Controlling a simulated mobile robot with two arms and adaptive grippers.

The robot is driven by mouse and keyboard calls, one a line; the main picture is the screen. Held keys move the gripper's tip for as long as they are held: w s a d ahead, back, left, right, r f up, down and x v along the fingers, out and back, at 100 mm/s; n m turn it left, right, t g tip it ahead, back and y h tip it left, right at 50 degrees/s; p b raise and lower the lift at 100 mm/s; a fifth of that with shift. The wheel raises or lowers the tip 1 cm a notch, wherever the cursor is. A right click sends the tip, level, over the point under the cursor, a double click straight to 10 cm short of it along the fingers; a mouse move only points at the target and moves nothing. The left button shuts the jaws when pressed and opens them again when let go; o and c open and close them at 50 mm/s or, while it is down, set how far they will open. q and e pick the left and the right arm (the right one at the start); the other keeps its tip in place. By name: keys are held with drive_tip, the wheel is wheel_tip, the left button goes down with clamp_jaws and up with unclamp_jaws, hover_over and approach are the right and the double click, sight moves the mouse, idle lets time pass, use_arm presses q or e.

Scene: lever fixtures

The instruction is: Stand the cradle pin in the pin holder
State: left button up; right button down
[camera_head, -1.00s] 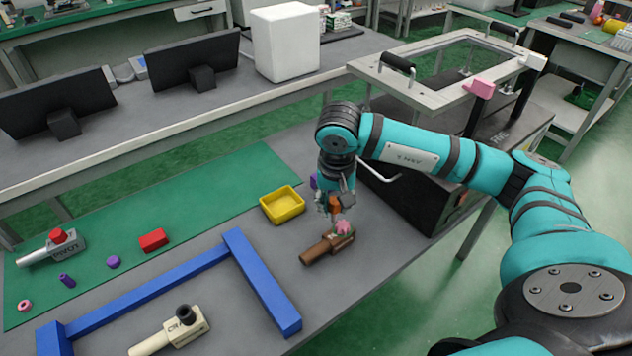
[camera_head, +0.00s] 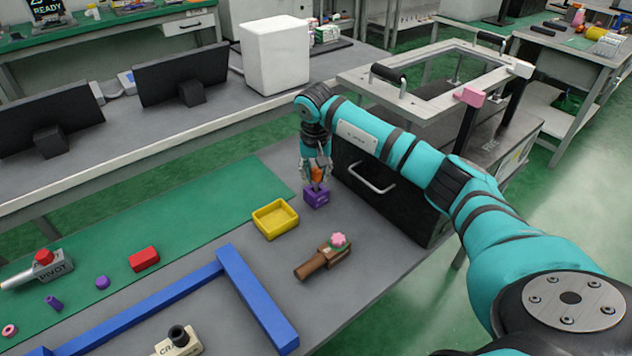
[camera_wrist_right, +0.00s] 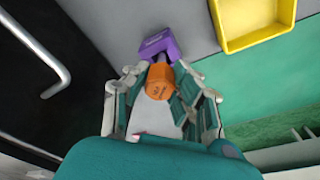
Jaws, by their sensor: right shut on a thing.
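My right gripper (camera_head: 316,180) points down over the purple block (camera_head: 316,197), which looks like the pin holder. It is shut on an orange-headed pin (camera_head: 317,174), apparently the cradle pin. In the right wrist view the orange head (camera_wrist_right: 160,82) sits between the fingers. A short dark shaft runs from it toward the purple block (camera_wrist_right: 158,45). The pin looks roughly upright. I cannot tell whether its tip is in the holder or just above it. My left gripper is not in view.
A yellow tray (camera_head: 275,219) stands left of the holder. A brown lever fixture (camera_head: 322,260) with a pink knob lies nearer. A black cabinet with a handle (camera_head: 371,178) stands close on the right. A blue frame (camera_head: 257,300) and small parts lie to the left.

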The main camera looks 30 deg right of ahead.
sight(316, 183)
drive_tip(key=shift+w+d+f, duration=0.1)
drive_tip(key=shift+w+d, duration=0.1)
drive_tip(key=shift+w, duration=0.25)
wheel_tip(316, 183, down, 3)
drive_tip(key=shift+s+a+r, duration=0.1)
drive_tip(key=shift+f, duration=0.4)
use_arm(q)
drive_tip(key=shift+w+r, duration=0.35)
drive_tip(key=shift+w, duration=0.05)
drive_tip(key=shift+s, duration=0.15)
use_arm(e)
drive_tip(key=shift+f, duration=0.1)
drive_tip(key=shift+f, duration=0.1)
